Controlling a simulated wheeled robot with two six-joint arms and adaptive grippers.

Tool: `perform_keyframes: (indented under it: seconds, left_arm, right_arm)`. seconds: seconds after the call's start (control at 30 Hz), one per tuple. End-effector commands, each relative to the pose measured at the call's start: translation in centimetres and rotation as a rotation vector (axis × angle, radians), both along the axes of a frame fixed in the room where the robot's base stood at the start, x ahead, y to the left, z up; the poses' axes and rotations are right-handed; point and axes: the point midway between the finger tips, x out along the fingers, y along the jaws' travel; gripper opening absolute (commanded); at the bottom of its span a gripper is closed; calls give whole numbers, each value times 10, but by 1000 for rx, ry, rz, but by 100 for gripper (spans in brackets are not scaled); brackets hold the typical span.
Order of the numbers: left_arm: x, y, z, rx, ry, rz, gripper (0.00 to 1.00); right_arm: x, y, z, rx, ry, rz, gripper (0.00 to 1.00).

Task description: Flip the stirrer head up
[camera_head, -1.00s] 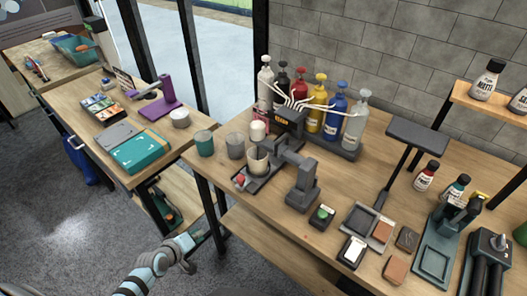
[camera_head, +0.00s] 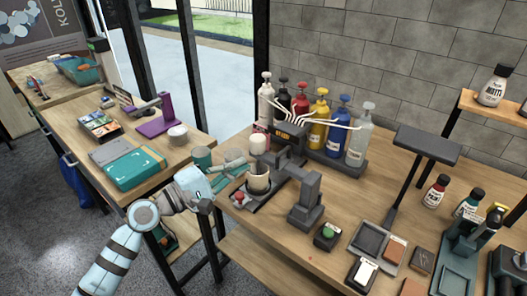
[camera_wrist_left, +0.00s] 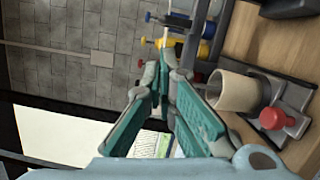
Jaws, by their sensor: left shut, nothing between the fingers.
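I cannot tell the head's exact angle. The cup sits on a dark base with a red knob (camera_head: 239,197). In the left wrist view the cup (camera_wrist_left: 237,92) and red knob (camera_wrist_left: 272,118) are at the right. My left gripper (camera_head: 236,168) is shut and empty, at the cup's left in the head view. Its teal fingers (camera_wrist_left: 165,75) fill the middle of the wrist view. My right gripper is not in view.
Several coloured pump bottles (camera_head: 318,117) stand behind the stirrer, with white nozzles reaching forward. A green-button box (camera_head: 327,236) lies right of the stand. A gap separates this table from the left one.

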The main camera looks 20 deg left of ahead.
Motion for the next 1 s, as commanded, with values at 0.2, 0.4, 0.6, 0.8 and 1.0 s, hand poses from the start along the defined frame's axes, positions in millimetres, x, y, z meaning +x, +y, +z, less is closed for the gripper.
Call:
perform_keyframes:
  seconds: [0.2,0.4,0.6,0.8,1.0]
  left_arm:
    - [36,-25,4,-5,-1,1,0]
    - [59,-42,4,-1,0,0,0]
    - [65,-47,4,1,1,-1,0]
    - [65,-46,4,1,0,0,0]
    - [66,-45,6,14,-5,5,0]
  right_arm:
    - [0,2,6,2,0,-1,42]
    - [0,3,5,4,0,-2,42]
    - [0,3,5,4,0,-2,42]
    - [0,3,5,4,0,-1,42]
    - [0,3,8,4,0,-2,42]
